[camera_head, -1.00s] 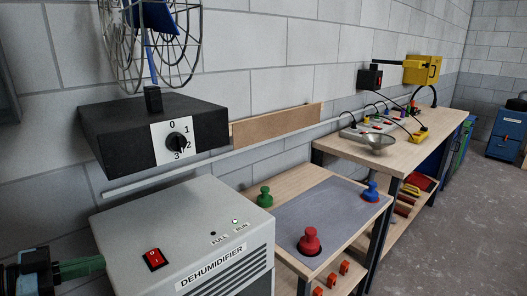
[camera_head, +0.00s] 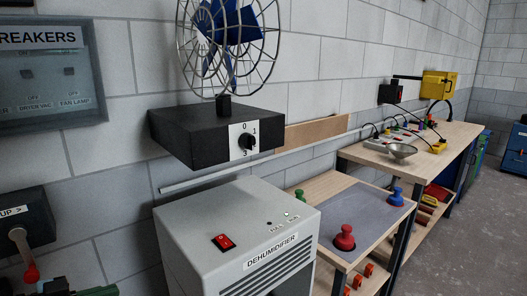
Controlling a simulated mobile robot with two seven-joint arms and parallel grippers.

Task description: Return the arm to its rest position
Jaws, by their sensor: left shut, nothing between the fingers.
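My left gripper (camera_head: 100,291) shows only in part at the bottom left edge of the head view. Its dark body and green fingers are cut off by the frame. It is shut and empty, apart from anything I can see, to the left of the grey dehumidifier (camera_head: 185,228). The dehumidifier has a red rocker switch (camera_head: 223,242) on top and a small lit green lamp. My right gripper is not in view.
A black lever box (camera_head: 22,222) with a red-tipped lever is on the left wall, close to my left gripper. A breaker panel (camera_head: 50,112) hangs above. A fan (camera_head: 228,40) stands on a black dial box (camera_head: 190,135). Benches (camera_head: 450,138) recede right; open floor lies beyond.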

